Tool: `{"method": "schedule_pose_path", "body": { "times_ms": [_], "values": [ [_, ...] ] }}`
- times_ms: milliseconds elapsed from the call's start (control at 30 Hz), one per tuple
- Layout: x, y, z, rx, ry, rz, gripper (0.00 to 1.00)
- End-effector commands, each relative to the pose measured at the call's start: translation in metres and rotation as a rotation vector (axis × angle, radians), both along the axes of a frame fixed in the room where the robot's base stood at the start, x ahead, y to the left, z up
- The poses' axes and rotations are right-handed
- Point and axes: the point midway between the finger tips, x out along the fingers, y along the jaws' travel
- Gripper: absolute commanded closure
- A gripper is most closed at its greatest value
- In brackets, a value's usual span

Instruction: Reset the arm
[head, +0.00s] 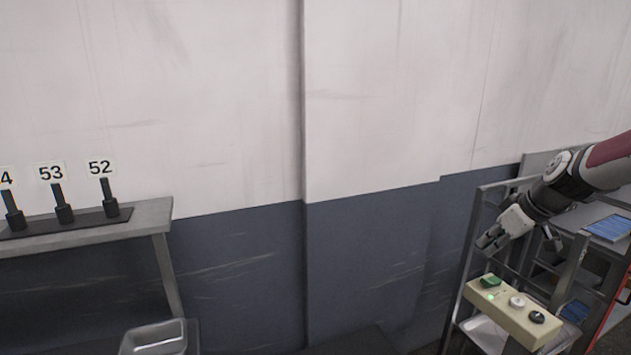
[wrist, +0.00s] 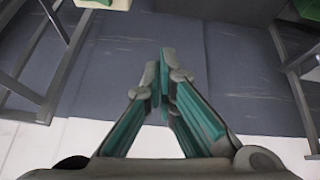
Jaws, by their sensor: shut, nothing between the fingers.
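My arm (head: 573,180) reaches in from the right edge of the head view. My gripper (head: 490,240) points down and to the left, above a beige control box (head: 515,318) and apart from it. In the wrist view my gripper (wrist: 161,75) is shut, with its teal-padded fingers together and nothing between them. The control box has a green button with a lit green light, a white knob and a black knob. A small part of a beige thing with green shows at the top of the wrist view; I cannot tell for sure what it is.
A metal rack (head: 473,235) stands around the control box at the right. A table (head: 150,215) at the left bears several black posts under numbered labels. A metal pan (head: 153,338) is at the bottom left. The wall (head: 370,100) behind is bare, with open room between table and rack.

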Motion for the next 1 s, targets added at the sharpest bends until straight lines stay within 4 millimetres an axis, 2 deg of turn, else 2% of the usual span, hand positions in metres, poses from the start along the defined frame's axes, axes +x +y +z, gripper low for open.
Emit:
{"method": "schedule_pose_path", "body": {
  "times_ms": [33,200,367,500,767,900,1000],
  "values": [
    [-0.007,0.023,0.009,-0.029,0.029,0.005,1.0],
    [-0.041,0.084,0.035,-0.093,0.109,-0.029,1.0],
    [-0.082,0.13,0.061,-0.143,0.14,-0.091,1.0],
    [-0.124,0.163,0.082,-0.166,0.14,-0.158,1.0],
    [-0.21,0.207,0.108,-0.131,0.094,-0.292,1.0],
    [-0.256,0.222,0.11,-0.067,0.066,-0.355,1.0],
    [-0.282,0.229,0.108,-0.016,0.054,-0.388,1.0]
  ]
}}
